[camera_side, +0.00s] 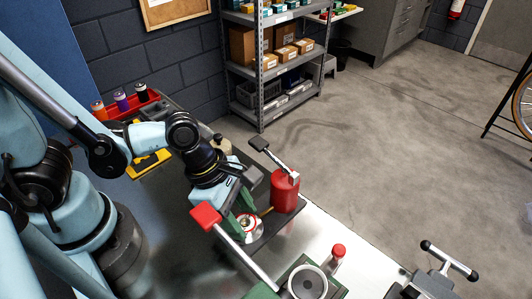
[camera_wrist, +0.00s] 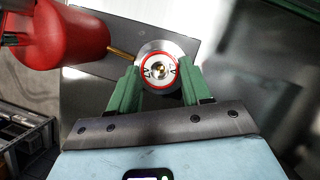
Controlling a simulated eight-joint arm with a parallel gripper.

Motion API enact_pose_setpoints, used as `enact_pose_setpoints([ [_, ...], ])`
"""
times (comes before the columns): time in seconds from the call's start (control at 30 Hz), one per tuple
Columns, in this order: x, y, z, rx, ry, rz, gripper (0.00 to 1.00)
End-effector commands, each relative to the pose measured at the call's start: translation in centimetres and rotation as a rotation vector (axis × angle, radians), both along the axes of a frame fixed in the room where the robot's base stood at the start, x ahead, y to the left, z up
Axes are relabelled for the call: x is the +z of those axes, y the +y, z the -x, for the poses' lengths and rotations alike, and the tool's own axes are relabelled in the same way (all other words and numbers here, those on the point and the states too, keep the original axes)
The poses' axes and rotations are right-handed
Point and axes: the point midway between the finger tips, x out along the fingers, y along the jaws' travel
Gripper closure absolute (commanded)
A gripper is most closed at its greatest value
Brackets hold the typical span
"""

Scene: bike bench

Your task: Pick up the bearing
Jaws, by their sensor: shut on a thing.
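The bearing (camera_wrist: 161,71) is a small round part with a red ring around a pale face and a dark centre. In the wrist view it sits between the two green fingers of my gripper (camera_wrist: 155,86), which are shut on it. In the side view my gripper (camera_side: 243,209) points down at the bench, and the bearing (camera_side: 247,221) shows partly beside the green fingers. A silvery round rim (camera_wrist: 183,49) shows around the bearing; I cannot tell whether the bearing touches the surface below.
A red can (camera_side: 284,191) stands close to the right of my gripper. A red-ended bar (camera_side: 206,216) lies in front. A red tray (camera_side: 127,104) holds spools at the back.

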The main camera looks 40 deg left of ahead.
Motion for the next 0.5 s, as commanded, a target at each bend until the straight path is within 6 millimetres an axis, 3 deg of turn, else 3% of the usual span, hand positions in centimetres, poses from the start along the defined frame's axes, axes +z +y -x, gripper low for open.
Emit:
enact_pose_setpoints([
  [0.5,1.4,0.0,-0.1,0.000,0.000,0.000,0.92],
])
